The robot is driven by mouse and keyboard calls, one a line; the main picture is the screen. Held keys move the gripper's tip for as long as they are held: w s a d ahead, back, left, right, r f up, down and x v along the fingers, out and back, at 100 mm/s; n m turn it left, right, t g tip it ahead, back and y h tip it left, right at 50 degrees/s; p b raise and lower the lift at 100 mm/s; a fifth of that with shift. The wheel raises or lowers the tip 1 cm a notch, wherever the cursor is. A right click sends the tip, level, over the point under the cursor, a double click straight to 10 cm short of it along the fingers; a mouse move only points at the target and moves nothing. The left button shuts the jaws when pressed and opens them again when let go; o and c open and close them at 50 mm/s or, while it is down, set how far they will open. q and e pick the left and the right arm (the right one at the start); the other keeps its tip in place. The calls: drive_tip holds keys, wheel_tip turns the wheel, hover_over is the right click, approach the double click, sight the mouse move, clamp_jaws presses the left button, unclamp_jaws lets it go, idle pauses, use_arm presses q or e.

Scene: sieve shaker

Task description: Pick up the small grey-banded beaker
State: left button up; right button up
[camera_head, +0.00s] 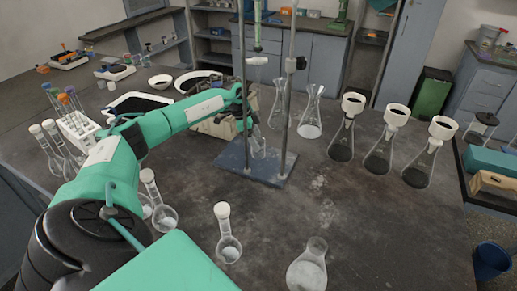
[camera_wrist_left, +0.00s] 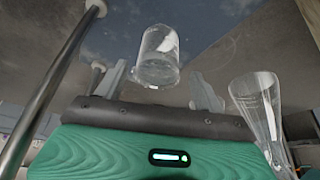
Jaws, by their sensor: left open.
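A small clear glass beaker (camera_wrist_left: 158,55) shows in the left wrist view, between and slightly beyond the two fingers of my left gripper (camera_wrist_left: 159,72). I cannot make out a grey band on it. The fingers are open, with a gap on each side of the glass. In the head view, a small glass vessel (camera_head: 258,148), seemingly the same one, stands at the blue base of a metal stand (camera_head: 238,163). My left gripper (camera_head: 252,117) is just above it, partly hidden by the stand's rod. My right gripper is not in view.
The stand's upright rods (camera_head: 290,110) rise close to my gripper. A conical flask (camera_head: 311,112) and several filter-topped flasks (camera_head: 378,158) stand to the right. A beige box (camera_head: 205,125) is behind my forearm.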

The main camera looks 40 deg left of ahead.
use_arm(q)
drive_tip(key=shift+d+f, duration=0.15)
drive_tip(key=shift+f, duration=0.15)
drive_tip(key=p+x, duration=0.1)
drive_tip(key=x, duration=0.3)
drive_tip(key=shift+d+f, duration=0.1)
drive_tip(key=shift+f, duration=0.25)
drive_tip(key=shift+c, duration=0.8)
drive_tip(key=c, duration=0.9)
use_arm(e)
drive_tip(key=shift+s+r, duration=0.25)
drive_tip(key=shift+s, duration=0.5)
use_arm(q)
drive_tip(key=shift+r, duration=0.15)
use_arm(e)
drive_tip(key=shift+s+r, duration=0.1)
